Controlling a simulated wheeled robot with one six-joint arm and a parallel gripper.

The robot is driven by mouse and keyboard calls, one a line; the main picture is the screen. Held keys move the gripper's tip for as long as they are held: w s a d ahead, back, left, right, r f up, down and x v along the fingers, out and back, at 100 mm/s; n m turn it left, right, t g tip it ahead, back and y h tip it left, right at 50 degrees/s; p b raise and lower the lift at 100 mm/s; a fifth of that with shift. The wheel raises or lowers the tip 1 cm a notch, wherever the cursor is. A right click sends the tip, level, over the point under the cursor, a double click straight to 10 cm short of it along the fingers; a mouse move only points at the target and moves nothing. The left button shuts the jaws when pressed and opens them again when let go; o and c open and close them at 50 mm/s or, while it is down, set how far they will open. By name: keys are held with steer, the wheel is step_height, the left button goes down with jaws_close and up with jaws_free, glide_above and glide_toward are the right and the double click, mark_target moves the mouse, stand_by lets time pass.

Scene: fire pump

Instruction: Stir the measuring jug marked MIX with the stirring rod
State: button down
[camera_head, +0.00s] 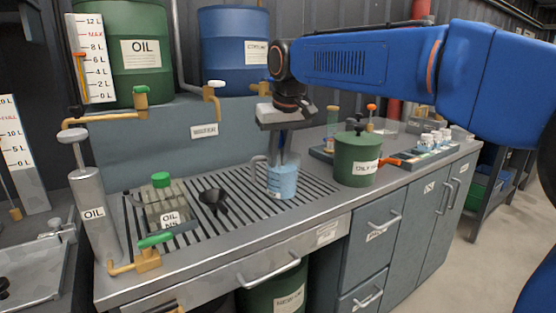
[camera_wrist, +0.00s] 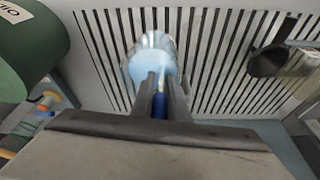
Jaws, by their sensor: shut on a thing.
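A clear measuring jug (camera_head: 282,181) with pale blue liquid stands upright on the slatted grate, its handle to the left. Its marking is too small to read. It also shows in the wrist view (camera_wrist: 152,62), just beyond the fingertips. My gripper (camera_head: 284,152) points down above the jug's mouth. In the wrist view my gripper (camera_wrist: 161,88) is shut on a thin blue piece (camera_wrist: 160,106), which looks like the stirring rod's handle. The rod's lower end is hidden by the fingers and jug, so I cannot tell how deep it reaches.
A green can (camera_head: 358,160) stands right of the jug, near a tray of small bottles (camera_head: 428,143). Brass taps (camera_head: 140,98) hang behind.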

steer(key=shift+r, duration=5.4)
steer(key=shift+r, duration=0.1)
steer(key=shift+r, duration=2.4)
